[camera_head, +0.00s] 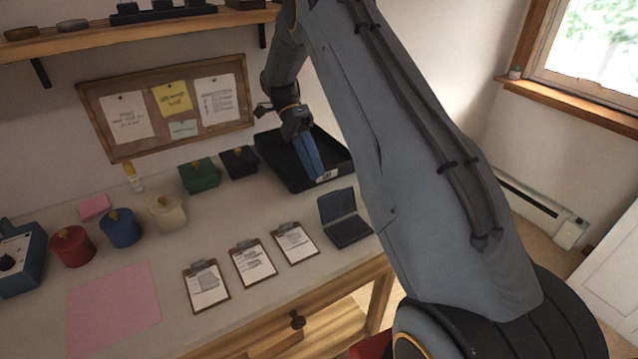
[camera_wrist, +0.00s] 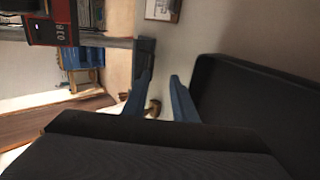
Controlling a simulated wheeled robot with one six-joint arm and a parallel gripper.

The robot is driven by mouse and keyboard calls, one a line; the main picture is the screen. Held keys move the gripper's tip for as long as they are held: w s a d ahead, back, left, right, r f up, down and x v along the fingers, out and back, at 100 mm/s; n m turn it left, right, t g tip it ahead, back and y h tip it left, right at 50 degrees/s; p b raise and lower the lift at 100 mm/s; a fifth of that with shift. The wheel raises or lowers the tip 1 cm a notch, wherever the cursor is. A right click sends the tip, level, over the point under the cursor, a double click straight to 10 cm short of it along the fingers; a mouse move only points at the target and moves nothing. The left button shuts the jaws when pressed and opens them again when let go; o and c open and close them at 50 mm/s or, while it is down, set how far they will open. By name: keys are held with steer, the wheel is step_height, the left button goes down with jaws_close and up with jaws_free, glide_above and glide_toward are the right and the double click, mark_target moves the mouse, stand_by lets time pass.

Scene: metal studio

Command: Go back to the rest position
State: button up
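My gripper (camera_head: 316,174) hangs at the black tray (camera_head: 273,153) at the back right of the workbench, with its blue fingers over or inside the tray. In the wrist view, the two blue fingers of my gripper (camera_wrist: 161,88) stand apart with a clear gap and nothing between them. I cannot tell in the head view whether the fingertips touch the tray. My arm is stretched out over the right side of the bench and hides part of it.
A small open dark case (camera_head: 347,229) stands in front of the tray. Green (camera_head: 199,177) and black (camera_head: 239,163) boxes stand left of it. Several clipboards (camera_head: 252,264) lie in front. Red (camera_head: 72,249), blue (camera_head: 121,230) and cream (camera_head: 168,214) containers stand left. A shelf (camera_head: 130,39) hangs above.

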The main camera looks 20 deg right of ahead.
steer(key=shift+v, duration=0.85)
steer(key=shift+s, duration=0.1)
steer(key=s+a+n+t, duration=0.2)
steer(key=s+n, duration=0.3)
steer(key=s, duration=0.3)
steer(key=s+a+n+t+y, duration=0.1)
steer(key=s+n+t, duration=0.3)
steer(key=s, duration=0.4)
steer(key=s+a+n+t, duration=0.2)
steer(key=s+n+t, duration=0.1)
steer(key=s+n, duration=0.4)
steer(key=shift+s+a+r+t+y, duration=0.3)
steer(key=shift+s+a+r+t, duration=0.1)
steer(key=shift+s, duration=0.25)
